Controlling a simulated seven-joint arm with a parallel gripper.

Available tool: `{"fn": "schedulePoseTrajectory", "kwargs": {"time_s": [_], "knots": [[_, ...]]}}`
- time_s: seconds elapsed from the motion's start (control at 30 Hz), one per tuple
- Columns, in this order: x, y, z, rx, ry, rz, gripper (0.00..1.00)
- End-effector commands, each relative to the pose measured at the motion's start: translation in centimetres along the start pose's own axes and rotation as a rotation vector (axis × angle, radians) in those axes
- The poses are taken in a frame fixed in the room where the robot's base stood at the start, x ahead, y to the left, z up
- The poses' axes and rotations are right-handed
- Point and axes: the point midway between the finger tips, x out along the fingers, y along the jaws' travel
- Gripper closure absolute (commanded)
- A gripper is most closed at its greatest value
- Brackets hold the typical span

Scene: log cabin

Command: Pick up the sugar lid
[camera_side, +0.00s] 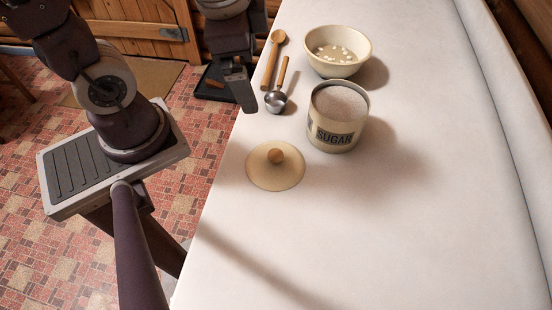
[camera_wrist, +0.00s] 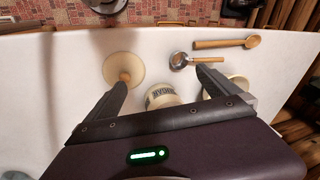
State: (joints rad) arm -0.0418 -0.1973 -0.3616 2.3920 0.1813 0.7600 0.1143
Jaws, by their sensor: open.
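The sugar lid (camera_side: 262,168) is a cream disc with a round wooden knob (camera_side: 276,156). It lies on the white counter, knob up, in front of and to the left of the sugar canister. In the wrist view the lid (camera_wrist: 116,68) shows at upper left, close to the left finger's tip. My gripper (camera_side: 240,88) is open and empty near the counter's edge, behind the lid. Its fingers (camera_wrist: 162,78) are wide apart in the wrist view.
A measuring scoop (camera_side: 275,101) and a wooden spoon (camera_side: 270,62) lie on the counter beside my gripper. A cream bowl (camera_side: 337,66) with small white pieces stands behind the canister. The counter (camera_side: 390,235) is clear at the front and right.

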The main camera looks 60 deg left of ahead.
Motion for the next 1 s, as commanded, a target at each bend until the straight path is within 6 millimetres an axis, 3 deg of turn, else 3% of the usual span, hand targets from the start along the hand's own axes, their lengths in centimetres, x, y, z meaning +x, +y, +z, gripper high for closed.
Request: {"fn": "schedulePoseTrajectory", "kwargs": {"time_s": [0.03,0.1,0.3,0.47,0.73,1.0], "knots": [[1.9,1.4,-0.9,0.129,-0.046,0.045,0.00],[4.0,3.5,-2.0,0.292,-0.071,0.111,0.00],[6.7,7.9,-3.3,0.527,-0.066,0.252,0.00],[8.4,8.7,-3.1,0.550,-0.066,0.266,0.00],[13.0,9.8,-2.4,0.547,-0.067,0.264,0.00],[13.6,9.8,-2.4,0.542,-0.064,0.262,0.00]]}}
